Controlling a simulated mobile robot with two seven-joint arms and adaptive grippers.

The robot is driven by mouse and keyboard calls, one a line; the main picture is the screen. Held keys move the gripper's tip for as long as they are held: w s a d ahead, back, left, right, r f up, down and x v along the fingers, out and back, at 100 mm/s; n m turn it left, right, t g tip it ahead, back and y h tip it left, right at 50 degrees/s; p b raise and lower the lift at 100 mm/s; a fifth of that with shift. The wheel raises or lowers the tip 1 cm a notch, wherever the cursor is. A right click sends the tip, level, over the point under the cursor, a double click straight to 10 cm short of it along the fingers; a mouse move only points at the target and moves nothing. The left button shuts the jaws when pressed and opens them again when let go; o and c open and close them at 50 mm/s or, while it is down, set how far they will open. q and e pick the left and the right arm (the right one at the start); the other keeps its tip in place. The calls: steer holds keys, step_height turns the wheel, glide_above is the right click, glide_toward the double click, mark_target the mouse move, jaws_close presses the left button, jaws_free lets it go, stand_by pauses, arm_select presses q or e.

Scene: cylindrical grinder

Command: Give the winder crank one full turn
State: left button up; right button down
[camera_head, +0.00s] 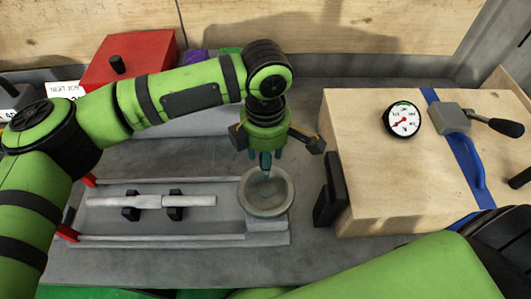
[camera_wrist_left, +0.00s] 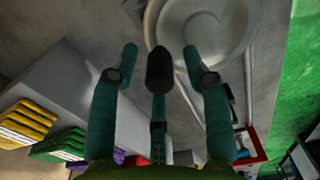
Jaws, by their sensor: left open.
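A grey fitting (camera_head: 452,118) with a short arm and a black grip (camera_head: 507,127) sits on the blue strap of the wooden crate; it looks like the winder crank. My left gripper (camera_head: 265,160) is open, fingers pointing down over the far rim of a grey round dish-like wheel (camera_head: 268,205), well left of that fitting. In the left wrist view its fingers (camera_wrist_left: 160,75) are spread, with the wheel (camera_wrist_left: 205,25) beyond. A dark rounded tip (camera_wrist_left: 160,68) shows between them; I cannot tell whether it is a knob or a fingertip. My right gripper is not in view.
The wooden crate (camera_head: 375,165) carries a dial gauge (camera_head: 403,120) and the blue strap (camera_head: 470,165). A grey rod (camera_head: 140,201) rests on black supports left of the wheel. A red box (camera_head: 130,50) stands at the back left. Bare bench shows around the rails.

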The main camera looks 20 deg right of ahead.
arm_select(q)
jaws_close()
